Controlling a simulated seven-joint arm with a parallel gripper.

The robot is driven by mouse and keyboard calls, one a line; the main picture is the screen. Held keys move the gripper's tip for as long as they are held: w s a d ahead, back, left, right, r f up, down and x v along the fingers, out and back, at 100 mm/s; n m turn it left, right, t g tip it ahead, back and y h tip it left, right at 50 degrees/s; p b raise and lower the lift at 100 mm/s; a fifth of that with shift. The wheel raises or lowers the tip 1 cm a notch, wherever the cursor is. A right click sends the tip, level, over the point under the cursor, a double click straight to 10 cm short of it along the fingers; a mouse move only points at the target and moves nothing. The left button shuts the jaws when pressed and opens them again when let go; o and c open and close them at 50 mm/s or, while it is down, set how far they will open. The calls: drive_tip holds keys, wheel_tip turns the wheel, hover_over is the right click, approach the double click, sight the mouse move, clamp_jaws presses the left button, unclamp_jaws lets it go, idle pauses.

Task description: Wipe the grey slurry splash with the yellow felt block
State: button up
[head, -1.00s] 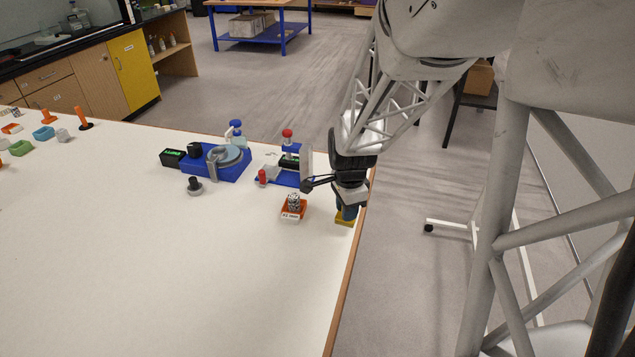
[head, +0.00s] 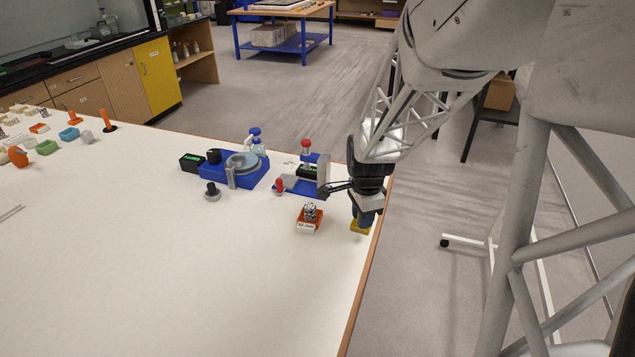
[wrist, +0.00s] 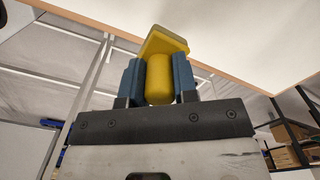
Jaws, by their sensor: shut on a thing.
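The yellow felt block (head: 360,227) is at the right edge of the white table, under my gripper (head: 362,214). In the wrist view the block (wrist: 165,42) has a flat yellow pad and a rounded yellow handle. My gripper (wrist: 159,82) is shut on that handle, one blue-grey finger on each side. I cannot tell whether the pad touches the table. I see no grey slurry splash in either current view; part of the tabletop is hidden by my arm or out of frame.
A small orange tray (head: 300,230) with a speckled piece stands left of the block. Behind it are a blue-based device with a red knob (head: 306,143) and a blue machine with a round disc (head: 243,162). The table's (head: 200,275) front middle is largely clear.

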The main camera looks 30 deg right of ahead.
drive_tip(key=w+d+r+n, duration=0.1)
drive_tip(key=w+d+r, duration=0.15)
drive_tip(key=w, duration=0.55)
drive_tip(key=w+d+r+n, duration=0.1)
drive_tip(key=w+d, duration=0.2)
drive_tip(key=w, duration=0.4)
drive_tip(key=w+d+r+n, duration=0.1)
drive_tip(key=w+d+r, duration=0.1)
drive_tip(key=w, duration=0.6)
drive_tip(key=w+a+f+n, duration=0.1)
drive_tip(key=w+a+n, duration=0.1)
drive_tip(key=w+a, duration=0.2)
drive_tip(key=w+a+f+n, duration=0.1)
drive_tip(key=w+a, duration=0.4)
drive_tip(key=w, duration=0.6)
drive_tip(key=w+a+f+n, duration=0.1)
drive_tip(key=w+a+n, duration=0.1)
drive_tip(key=w+a, duration=0.2)
drive_tip(key=shift+w+a+n, duration=0.25)
drive_tip(key=shift+w+n, duration=0.15)
drive_tip(key=shift+w, duration=1.3)
drive_tip(key=shift+f, duration=0.15)
